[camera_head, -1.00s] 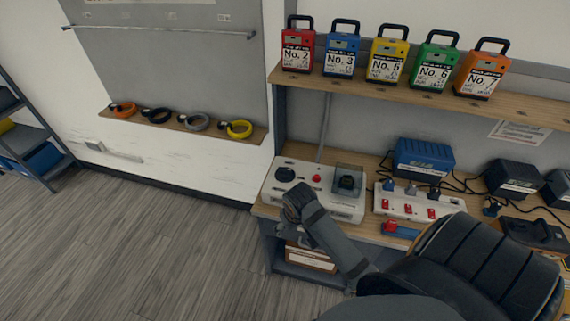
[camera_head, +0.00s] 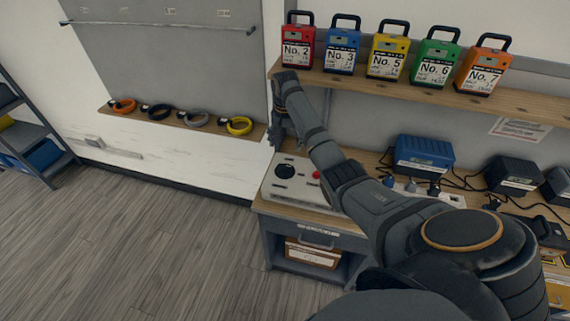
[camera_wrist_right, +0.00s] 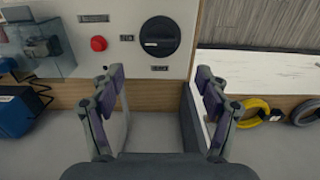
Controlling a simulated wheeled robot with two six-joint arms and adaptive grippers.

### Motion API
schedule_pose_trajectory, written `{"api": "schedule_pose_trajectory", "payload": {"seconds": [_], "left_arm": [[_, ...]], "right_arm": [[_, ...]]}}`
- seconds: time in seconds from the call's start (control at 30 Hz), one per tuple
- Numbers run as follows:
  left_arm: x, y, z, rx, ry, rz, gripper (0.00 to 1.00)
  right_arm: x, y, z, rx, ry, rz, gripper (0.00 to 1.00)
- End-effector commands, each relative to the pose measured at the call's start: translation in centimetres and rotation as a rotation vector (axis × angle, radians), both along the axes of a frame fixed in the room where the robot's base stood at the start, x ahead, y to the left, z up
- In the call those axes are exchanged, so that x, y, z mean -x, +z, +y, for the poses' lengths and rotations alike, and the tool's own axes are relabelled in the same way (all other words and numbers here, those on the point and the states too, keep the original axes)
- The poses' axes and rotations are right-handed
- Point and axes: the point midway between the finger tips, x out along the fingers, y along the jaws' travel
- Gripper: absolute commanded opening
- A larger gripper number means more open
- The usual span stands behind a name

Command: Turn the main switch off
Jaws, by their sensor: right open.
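The switch panel (camera_head: 301,198) is a pale box on the left end of the bench. A round black rotary switch (camera_head: 285,171) sits on its top left, with a red button (camera_head: 316,175) to its right. In the right wrist view the rotary switch (camera_wrist_right: 160,36) and red button (camera_wrist_right: 99,43) show beyond the fingers. My right gripper (camera_head: 283,133) hangs above and behind the rotary switch, pointing down. Its fingers (camera_wrist_right: 160,88) are spread, empty and apart from the switch. My arm hides the panel's right part. My left gripper is out of view.
A shelf (camera_head: 420,92) with several numbered lockout boxes is above the bench, close to my right arm. A blue charger (camera_head: 424,154) stands right of the panel. A clear cover (camera_wrist_right: 40,47) shows in the wrist view. Cable loops (camera_head: 238,126) lie on the left ledge.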

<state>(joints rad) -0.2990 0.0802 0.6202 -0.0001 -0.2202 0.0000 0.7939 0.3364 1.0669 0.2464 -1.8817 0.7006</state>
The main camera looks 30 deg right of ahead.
Motion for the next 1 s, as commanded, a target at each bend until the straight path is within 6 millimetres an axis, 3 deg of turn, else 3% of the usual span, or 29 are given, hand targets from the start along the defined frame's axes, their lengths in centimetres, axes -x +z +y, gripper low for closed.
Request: {"api": "schedule_pose_trajectory", "payload": {"seconds": [0.17,0.4,0.53,0.9,1.0], "left_arm": [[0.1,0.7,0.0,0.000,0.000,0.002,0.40],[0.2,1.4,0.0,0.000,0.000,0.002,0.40],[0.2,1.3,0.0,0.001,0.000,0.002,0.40],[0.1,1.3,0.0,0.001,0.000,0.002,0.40],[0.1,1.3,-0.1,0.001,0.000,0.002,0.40]], "right_arm": [[0.2,-2.3,0.1,-0.001,0.002,0.005,0.75],[0.1,-7.5,0.1,0.000,0.003,0.004,0.75],[0.1,-9.4,0.1,0.000,0.003,0.001,0.75],[0.0,-10.4,0.1,0.002,0.005,-0.001,0.75],[0.0,-10.4,0.1,0.002,0.005,-0.001,0.65]]}}
